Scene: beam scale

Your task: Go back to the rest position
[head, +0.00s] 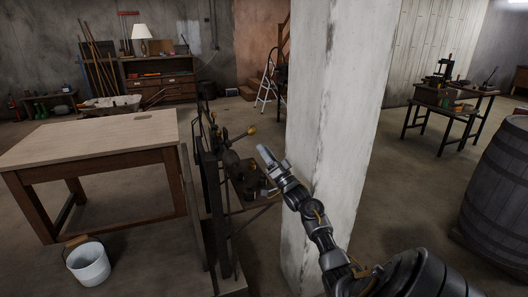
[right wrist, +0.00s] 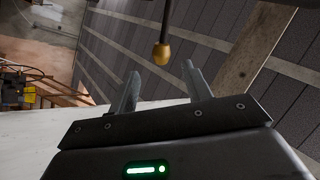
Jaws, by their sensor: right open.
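The dark metal beam scale (head: 207,190) stands left of the white pillar in the head view. A brass-tipped rod (head: 251,130) sticks out of it to the right. My right gripper (head: 266,154) is raised just beside the scale, in front of the pillar. In the right wrist view the two fingers of this gripper (right wrist: 162,70) are apart with nothing held. A brass knob on a dark rod (right wrist: 162,53) shows beyond the gap between them; I cannot tell how far off it is. My left gripper is not in view.
A white pillar (head: 335,120) stands close behind my right forearm. A wooden table (head: 90,142) and a white bucket (head: 89,264) are at left. A dark barrel (head: 503,195) stands at right. A workbench (head: 440,97) is farther back, with open floor before it.

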